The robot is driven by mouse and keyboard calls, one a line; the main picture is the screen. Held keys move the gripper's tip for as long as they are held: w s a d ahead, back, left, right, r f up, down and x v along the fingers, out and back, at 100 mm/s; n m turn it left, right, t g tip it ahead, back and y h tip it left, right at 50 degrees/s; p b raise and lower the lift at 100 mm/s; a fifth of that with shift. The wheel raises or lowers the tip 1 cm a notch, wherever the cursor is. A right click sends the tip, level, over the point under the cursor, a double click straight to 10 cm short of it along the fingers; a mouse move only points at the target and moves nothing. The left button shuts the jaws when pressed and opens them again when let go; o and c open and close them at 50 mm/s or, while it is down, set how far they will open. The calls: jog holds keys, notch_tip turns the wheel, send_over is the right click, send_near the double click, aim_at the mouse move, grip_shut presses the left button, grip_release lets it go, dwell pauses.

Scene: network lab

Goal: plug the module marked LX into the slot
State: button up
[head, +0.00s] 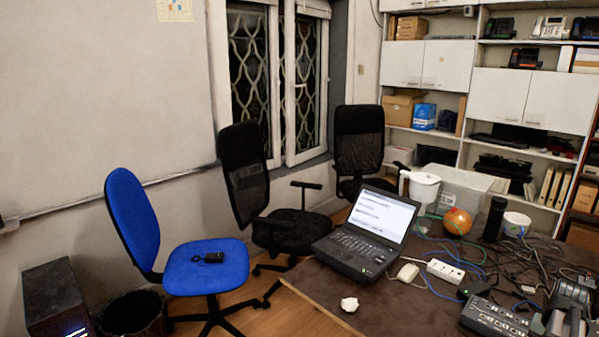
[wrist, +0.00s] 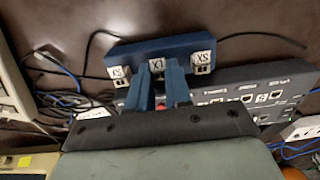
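The module marked LX (wrist: 157,66) sits in the middle of a blue holder (wrist: 185,46) in the wrist view, its label upside down. My gripper (wrist: 159,72) has its two blue fingers apart, one on each side of this module's end; I cannot tell whether they touch it. A module marked SX (wrist: 203,60) is to the right in the holder. Another module (wrist: 121,74) is to the left, its label hard to read. A dark switch with a row of ports (wrist: 250,92) lies right of the fingers; I cannot tell which opening is the slot.
Loose cables (wrist: 62,72) lie left of the holder. In the head view, a power strip (head: 445,270), a mouse (head: 408,272), a laptop (head: 368,232) and tangled cables (head: 530,255) crowd the dark table (head: 385,312). The table's front left part is mostly bare, with a crumpled white piece (head: 349,304).

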grip_shut()
jog(key=shift+r, duration=0.15)
dwell(0.4)
jog(key=shift+r, duration=2.9)
jog(key=shift+c, duration=0.2)
grip_release()
grip_shut()
